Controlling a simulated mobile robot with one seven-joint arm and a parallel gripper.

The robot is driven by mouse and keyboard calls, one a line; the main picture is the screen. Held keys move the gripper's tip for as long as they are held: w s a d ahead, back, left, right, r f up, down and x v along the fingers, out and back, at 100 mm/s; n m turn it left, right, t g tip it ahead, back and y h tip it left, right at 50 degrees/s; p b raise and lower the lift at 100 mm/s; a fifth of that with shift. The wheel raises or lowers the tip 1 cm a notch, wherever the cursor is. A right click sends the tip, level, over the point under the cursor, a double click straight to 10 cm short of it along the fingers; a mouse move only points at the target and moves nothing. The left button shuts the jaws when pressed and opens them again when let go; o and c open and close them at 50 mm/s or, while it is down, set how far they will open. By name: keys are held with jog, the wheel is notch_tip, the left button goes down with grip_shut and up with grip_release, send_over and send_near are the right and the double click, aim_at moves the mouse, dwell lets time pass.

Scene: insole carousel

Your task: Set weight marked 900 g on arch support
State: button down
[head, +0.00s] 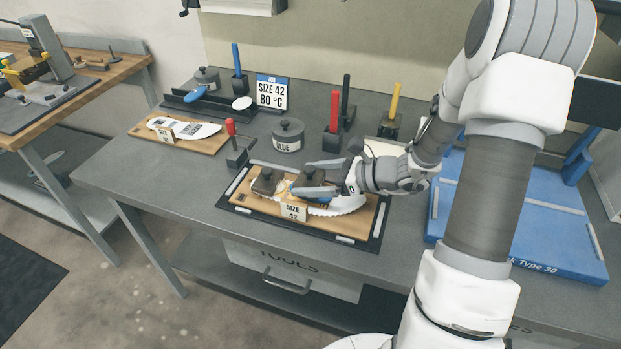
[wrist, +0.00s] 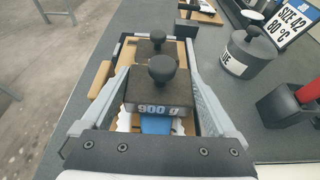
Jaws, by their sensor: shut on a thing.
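My gripper (head: 306,180) is shut on the dark weight marked 900 g (wrist: 155,99), with one finger on each side of it. The weight is upright, with a round black knob on top. The blue arch support (wrist: 157,125) shows just below the weight's marked face, partly covered. I cannot tell whether the weight touches it. The white insole (head: 347,207) lies under my gripper on a wooden board (head: 239,197) tagged size 42. A second dark weight (head: 266,183) with a knob stands beyond the held one; it also shows in the wrist view (wrist: 142,51).
A grey glue pot (head: 288,138) and a red-handled tool (head: 231,128) in a block stand behind the board. Another board (head: 141,131) with a white insole lies at the left. A blue tray (head: 510,220) is at the right. Bare table lies left of the board.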

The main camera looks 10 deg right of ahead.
jog(key=shift+f+b, duration=0.35)
jog(key=shift+f, duration=0.1)
grip_release()
jog(key=shift+r+p, duration=0.35)
jog(key=shift+r, duration=0.1)
jog(key=shift+s+d+r, duration=0.1)
jog(key=shift+d+r, duration=0.15)
jog(key=p+v, duration=0.1)
jog(key=v, duration=1)
jog(key=shift+s+d, duration=0.15)
